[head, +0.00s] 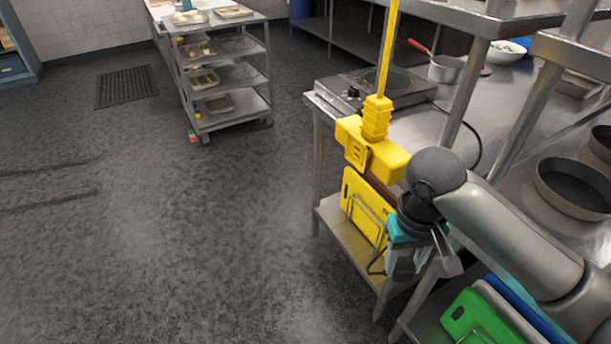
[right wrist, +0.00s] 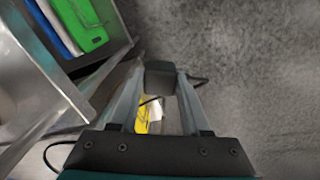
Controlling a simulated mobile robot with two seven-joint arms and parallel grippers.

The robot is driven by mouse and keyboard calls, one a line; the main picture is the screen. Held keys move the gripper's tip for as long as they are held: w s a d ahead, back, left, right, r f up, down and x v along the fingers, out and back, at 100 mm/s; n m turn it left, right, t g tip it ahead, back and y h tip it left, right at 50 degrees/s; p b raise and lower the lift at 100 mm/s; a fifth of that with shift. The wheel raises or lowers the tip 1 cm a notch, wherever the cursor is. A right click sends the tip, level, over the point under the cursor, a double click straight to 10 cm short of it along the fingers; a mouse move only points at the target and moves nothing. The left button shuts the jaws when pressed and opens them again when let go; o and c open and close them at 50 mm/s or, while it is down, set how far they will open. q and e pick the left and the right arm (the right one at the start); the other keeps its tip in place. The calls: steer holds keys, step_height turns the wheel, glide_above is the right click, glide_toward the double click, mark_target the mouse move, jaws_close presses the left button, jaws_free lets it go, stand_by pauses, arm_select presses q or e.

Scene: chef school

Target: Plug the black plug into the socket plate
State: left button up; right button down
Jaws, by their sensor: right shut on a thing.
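My right gripper (head: 408,264) hangs low at the front of the steel table, pointing down. In the right wrist view its two fingers (right wrist: 160,88) are shut on the black plug (right wrist: 160,76), which sits between the tips. A black cable (right wrist: 198,80) shows on both sides of the fingers. In the head view the plug is hidden, and only a dark loop of cable shows by the gripper. A yellow socket box (head: 390,160) hangs on a yellow cord, above and left of the gripper and apart from it. Its socket plate (head: 356,152) faces the front. My left gripper is not in view.
Yellow boards (head: 365,207) stand in a wire rack on the lower shelf beside the gripper. Green, white and blue boards (head: 470,318) stand at lower right. A hot plate (head: 345,92) and a pot (head: 446,69) sit on the table.

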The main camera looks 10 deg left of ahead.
mark_target(357, 161)
steer(key=w+a+n+t+p, duration=0.25)
steer(key=a+n+t, duration=0.55)
steer(key=a+n, duration=0.55)
step_height(357, 161, up, 15)
steer(key=w+a+n+t+y+p, duration=0.1)
steer(key=a+n+t+y+p, duration=0.1)
steer(key=n+t+y+p, duration=0.6)
steer(key=w+d+g+y+b, duration=0.1)
steer(key=d+b, duration=0.1)
steer(key=w+d+n+y+b, duration=0.1)
steer(key=w+d+y+b, duration=0.1)
steer(key=b, duration=0.1)
steer(key=shift+w+r+n+g, duration=0.15)
steer(key=shift+w+n+g, duration=0.1)
steer(key=shift+g, duration=0.15)
steer(key=shift+s, duration=0.1)
steer(key=shift+w+d, duration=0.55)
steer(key=shift+d, duration=0.3)
stand_by(0.8)
